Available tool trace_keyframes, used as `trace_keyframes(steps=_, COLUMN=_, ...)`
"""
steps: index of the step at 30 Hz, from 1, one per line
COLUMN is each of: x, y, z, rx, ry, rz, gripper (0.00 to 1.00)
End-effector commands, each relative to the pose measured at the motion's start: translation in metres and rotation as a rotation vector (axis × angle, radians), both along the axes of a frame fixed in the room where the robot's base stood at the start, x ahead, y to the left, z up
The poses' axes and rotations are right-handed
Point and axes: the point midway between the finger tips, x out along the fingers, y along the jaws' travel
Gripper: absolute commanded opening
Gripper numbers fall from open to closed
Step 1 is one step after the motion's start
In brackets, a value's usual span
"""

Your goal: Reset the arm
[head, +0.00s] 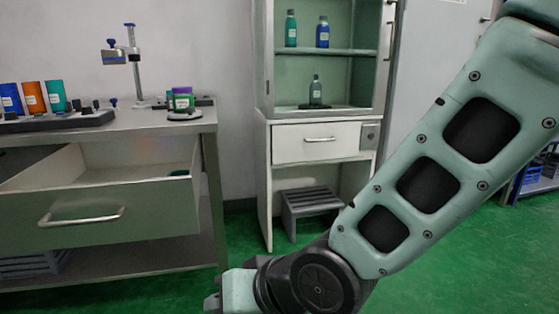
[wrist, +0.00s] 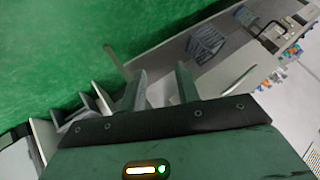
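My arm crosses the right side of the head view, bending down to a dark wrist joint at the bottom middle. Only the edge of my gripper's housing shows there, at the lower left of that joint. In the wrist view my gripper (wrist: 160,80) has two grey fingers standing well apart. Nothing is visible between them except the floor and furniture behind. The gripper is open and empty, and it touches nothing that I can see.
An open drawer (head: 98,222) juts out from the bench (head: 150,128) at left. Coloured bottles and a clamp stand (head: 134,65) stand on the bench. A cabinet (head: 325,80) with bottles stands behind, a step stool (head: 310,205) below. The green floor (head: 440,275) shows clear at right.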

Motion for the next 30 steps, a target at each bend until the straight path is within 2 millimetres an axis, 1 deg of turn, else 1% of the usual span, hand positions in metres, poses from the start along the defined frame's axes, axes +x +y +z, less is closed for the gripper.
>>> trace_keyframes(steps=1, x=-0.006, y=-0.026, z=0.0, rx=-0.099, ry=0.002, rz=0.026, gripper=0.33)
trace_keyframes(steps=2, x=-0.011, y=-0.041, z=-0.001, rx=-0.159, ry=0.01, rz=0.045, gripper=0.33)
trace_keyframes(steps=3, x=-0.018, y=-0.061, z=-0.003, rx=-0.235, ry=0.026, rz=0.07, gripper=0.33)
trace_keyframes(steps=6, x=-0.038, y=-0.106, z=-0.004, rx=-0.394, ry=0.071, rz=0.13, gripper=0.33)
trace_keyframes(steps=9, x=-0.059, y=-0.143, z=-0.003, rx=-0.515, ry=0.125, rz=0.187, gripper=0.33)
trace_keyframes(steps=12, x=-0.079, y=-0.175, z=-0.001, rx=-0.609, ry=0.182, rz=0.238, gripper=0.33)
trace_keyframes(steps=17, x=-0.114, y=-0.221, z=0.006, rx=-0.728, ry=0.282, rz=0.319, gripper=0.33)
trace_keyframes(steps=18, x=-0.112, y=-0.218, z=0.023, rx=-0.724, ry=0.28, rz=0.321, gripper=0.33)
trace_keyframes(steps=26, x=-0.111, y=-0.216, z=0.079, rx=-0.721, ry=0.278, rz=0.319, gripper=0.33)
trace_keyframes(steps=29, x=-0.111, y=-0.216, z=0.108, rx=-0.721, ry=0.278, rz=0.319, gripper=0.33)
trace_keyframes(steps=30, x=-0.111, y=-0.216, z=0.121, rx=-0.72, ry=0.278, rz=0.318, gripper=0.33)
